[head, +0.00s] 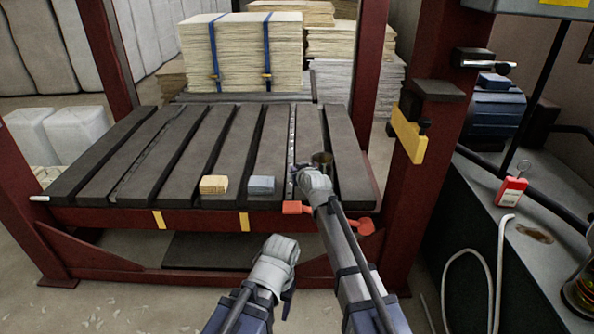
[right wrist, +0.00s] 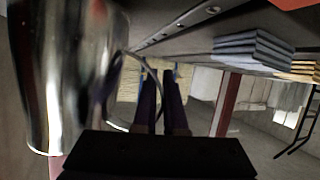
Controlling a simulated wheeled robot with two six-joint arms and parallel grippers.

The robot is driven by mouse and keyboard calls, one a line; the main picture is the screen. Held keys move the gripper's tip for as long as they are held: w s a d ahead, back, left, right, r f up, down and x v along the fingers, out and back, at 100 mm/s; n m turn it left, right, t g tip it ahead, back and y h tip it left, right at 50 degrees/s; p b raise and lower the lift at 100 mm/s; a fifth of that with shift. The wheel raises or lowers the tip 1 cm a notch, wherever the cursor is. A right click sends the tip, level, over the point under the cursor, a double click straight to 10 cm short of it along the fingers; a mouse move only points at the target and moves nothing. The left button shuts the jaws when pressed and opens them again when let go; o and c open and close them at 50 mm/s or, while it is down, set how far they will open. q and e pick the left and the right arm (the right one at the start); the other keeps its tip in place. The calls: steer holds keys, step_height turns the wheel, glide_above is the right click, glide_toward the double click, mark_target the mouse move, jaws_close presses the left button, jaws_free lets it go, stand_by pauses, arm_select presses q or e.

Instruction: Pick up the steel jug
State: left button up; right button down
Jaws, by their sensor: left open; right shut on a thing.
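The steel jug (head: 322,159) stands on the dark slatted table, near its right end, partly hidden behind my right gripper (head: 316,172). In the right wrist view the shiny jug (right wrist: 65,75) fills the left side, with its curved handle (right wrist: 146,68) reaching to the dark fingers of my right gripper (right wrist: 162,80). The fingers are shut on the jug at its handle. Whether the jug's base touches the slats is hidden. My left gripper (head: 283,245) is open and empty, low in front of the table.
A blue-grey folded stack (head: 262,185) and a tan one (head: 214,184) lie on the slatted table (head: 140,165), left of the jug. A red-handled part (head: 296,208) is at the front edge. A red post (head: 420,170) with a yellow bracket (head: 408,134) rises to the right.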

step_height(320, 180, up, 8)
steer(key=p, duration=0.8)
steer(key=shift+r, duration=0.25)
